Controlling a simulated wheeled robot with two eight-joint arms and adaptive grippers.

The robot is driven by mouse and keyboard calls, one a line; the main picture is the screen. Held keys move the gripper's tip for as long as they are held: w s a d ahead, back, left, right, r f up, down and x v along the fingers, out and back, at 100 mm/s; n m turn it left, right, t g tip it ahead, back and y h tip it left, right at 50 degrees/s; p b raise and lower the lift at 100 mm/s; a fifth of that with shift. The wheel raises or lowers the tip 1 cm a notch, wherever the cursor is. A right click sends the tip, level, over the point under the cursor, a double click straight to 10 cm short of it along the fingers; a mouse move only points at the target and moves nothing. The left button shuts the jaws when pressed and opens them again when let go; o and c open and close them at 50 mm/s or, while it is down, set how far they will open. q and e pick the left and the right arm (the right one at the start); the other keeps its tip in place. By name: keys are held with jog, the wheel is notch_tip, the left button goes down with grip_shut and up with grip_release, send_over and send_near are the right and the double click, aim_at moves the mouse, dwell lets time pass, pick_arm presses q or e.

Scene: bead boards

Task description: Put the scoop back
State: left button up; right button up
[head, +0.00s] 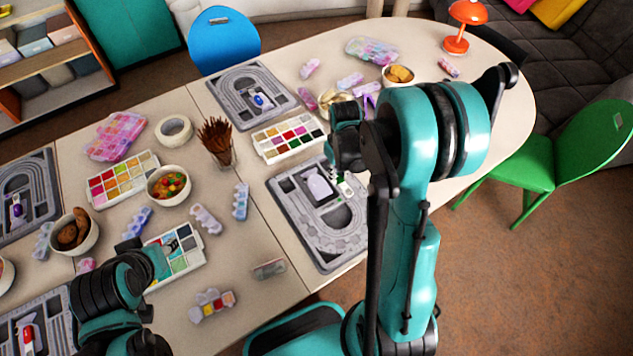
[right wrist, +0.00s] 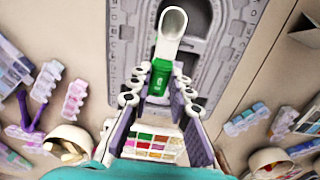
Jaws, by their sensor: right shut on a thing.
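The scoop has a green handle (right wrist: 160,78) and a pale bowl (right wrist: 172,22), seen in the right wrist view. My right gripper (right wrist: 158,85) is shut on the handle, with the bowl pointing away from it. In the head view the right gripper (head: 342,180) is over the grey bead board (head: 290,203) nearest it, and the pale scoop bowl (head: 318,186) shows above that board. I cannot tell if the scoop touches the board. My left gripper (head: 158,262) is at the lower left over a paint set; its fingers are not clear.
Another grey board (head: 226,97) holds a blue-handled scoop (head: 261,101). A paint palette (head: 312,142) lies between the two boards. A cup of brushes (head: 220,155), a bead bowl (head: 168,196) and bead strips surround them. A green chair (head: 540,170) stands right of the table.

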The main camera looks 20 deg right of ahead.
jog(key=w+a+f+b, duration=0.1)
jog(key=w+f, duration=0.1)
jog(key=w+a+f, duration=0.1)
jog(key=w+f, duration=0.1)
jog(key=w, duration=0.1)
jog(key=w+a+f+b, duration=0.1)
jog(key=w+a+f, duration=0.1)
jog(key=shift+w+f+b, duration=0.25)
jog(key=shift+w+b, duration=0.05)
jog(key=shift+b, duration=0.05)
notch_tip(320, 180, down, 4)
jog(key=shift+b, duration=0.75)
pick_arm(q)
jog(key=f, duration=0.3)
jog(key=shift+s+a+f, duration=0.1)
jog(key=shift+s+f, duration=0.1)
jog(key=shift+s, duration=0.05)
